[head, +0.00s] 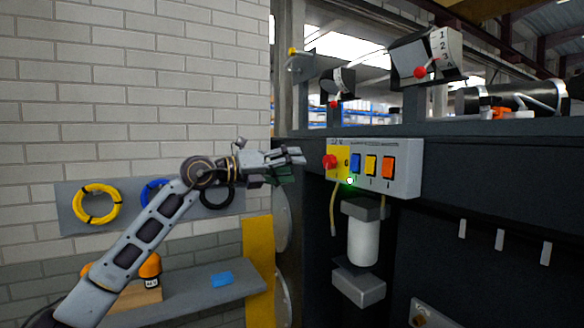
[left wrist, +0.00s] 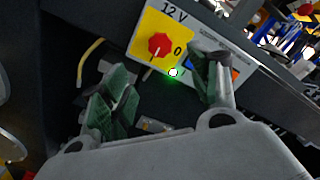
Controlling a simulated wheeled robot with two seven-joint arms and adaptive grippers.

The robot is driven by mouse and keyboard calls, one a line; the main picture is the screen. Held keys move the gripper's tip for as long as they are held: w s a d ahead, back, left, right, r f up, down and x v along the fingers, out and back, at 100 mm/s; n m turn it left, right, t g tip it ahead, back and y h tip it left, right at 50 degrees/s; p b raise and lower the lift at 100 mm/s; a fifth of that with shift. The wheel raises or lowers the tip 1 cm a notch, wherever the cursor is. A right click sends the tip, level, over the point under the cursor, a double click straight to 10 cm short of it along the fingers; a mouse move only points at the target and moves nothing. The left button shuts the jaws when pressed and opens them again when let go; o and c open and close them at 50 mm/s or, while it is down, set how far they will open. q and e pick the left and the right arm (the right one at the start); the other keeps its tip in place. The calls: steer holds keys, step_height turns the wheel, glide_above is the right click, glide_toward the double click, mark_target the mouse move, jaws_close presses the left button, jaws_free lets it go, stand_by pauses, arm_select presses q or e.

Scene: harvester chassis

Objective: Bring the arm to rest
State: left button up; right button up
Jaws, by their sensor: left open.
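My left arm comes in from the lower left of the head view. Its gripper (head: 290,160) points right, toward the grey control box (head: 408,178) on the dark chassis, and appears a little short of it. In the left wrist view the two green-padded fingers (left wrist: 160,90) are spread apart with nothing between them. Beyond them is the red rotary knob (head: 330,161) on its yellow 12 V plate, also in the wrist view (left wrist: 159,46). A small green light (head: 350,181) glows below the plate. My right gripper is in neither view.
Blue, yellow and orange switches (head: 371,166) sit on the box. A white cylinder (head: 363,240) hangs below it. At left, a grey shelf (head: 205,286) holds a blue item (head: 222,279), and a yellow cable coil (head: 96,204) hangs on the wall panel. The chassis edge (head: 480,130) runs right.

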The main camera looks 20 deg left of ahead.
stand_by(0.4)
